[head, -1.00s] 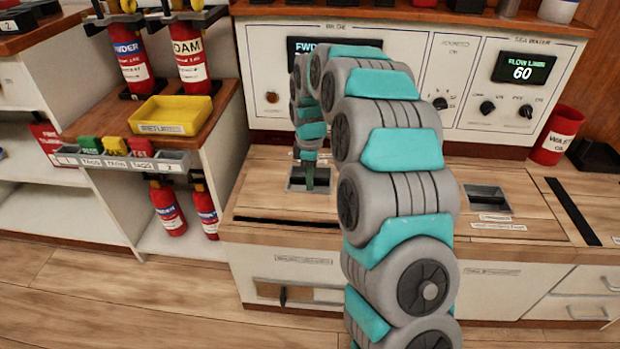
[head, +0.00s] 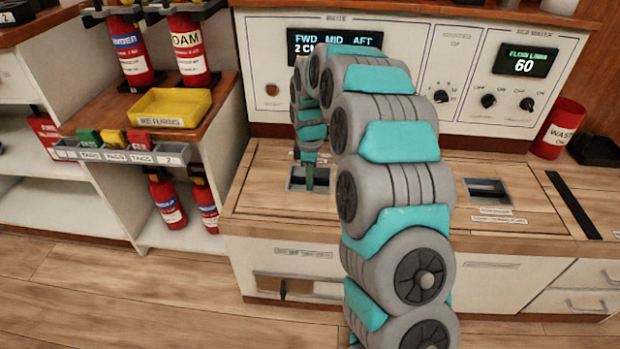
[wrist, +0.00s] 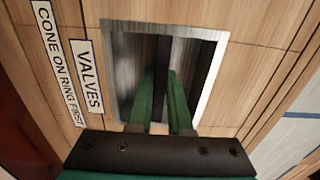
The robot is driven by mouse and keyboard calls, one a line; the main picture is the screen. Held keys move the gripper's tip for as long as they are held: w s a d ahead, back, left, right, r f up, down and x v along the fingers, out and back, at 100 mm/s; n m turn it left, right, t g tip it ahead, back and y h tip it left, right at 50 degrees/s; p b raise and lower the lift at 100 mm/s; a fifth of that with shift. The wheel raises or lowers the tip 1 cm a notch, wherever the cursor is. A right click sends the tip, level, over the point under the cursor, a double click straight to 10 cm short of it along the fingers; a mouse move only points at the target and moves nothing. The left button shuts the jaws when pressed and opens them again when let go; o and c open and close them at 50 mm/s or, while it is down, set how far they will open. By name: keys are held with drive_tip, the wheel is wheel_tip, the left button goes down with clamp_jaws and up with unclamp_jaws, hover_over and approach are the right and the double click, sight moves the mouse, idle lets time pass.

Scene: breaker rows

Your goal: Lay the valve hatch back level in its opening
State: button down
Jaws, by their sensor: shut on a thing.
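The valve hatch (head: 270,187) is a wooden panel in the low wooden bench top, left of my arm. It looks about flush with the wood around it, with only a thin line along its front edge. In the wrist view the hatch (wrist: 252,52) carries a metal-rimmed recessed pull and a "VALVES" label (wrist: 88,77). My gripper (head: 309,185) points down into this recess. In the wrist view its green fingers (wrist: 161,78) are shut on the dark bar inside. The fingertips are partly hidden in the recess.
A second recessed pull (head: 488,192) lies in the bench top at right, beside a black strip (head: 572,205). A yellow tray (head: 172,107) and fire extinguishers (head: 188,48) stand at left. A control panel (head: 465,75) rises behind, with a red waste bin (head: 558,129) at right.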

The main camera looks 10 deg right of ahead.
drive_tip(key=c, duration=0.8)
unclamp_jaws()
drive_tip(key=shift+f, duration=0.1)
drive_tip(key=shift+o, duration=0.2)
wheel_tip(320, 180, up, 7)
drive_tip(key=shift+f, duration=0.1)
drive_tip(key=shift+r, duration=0.5)
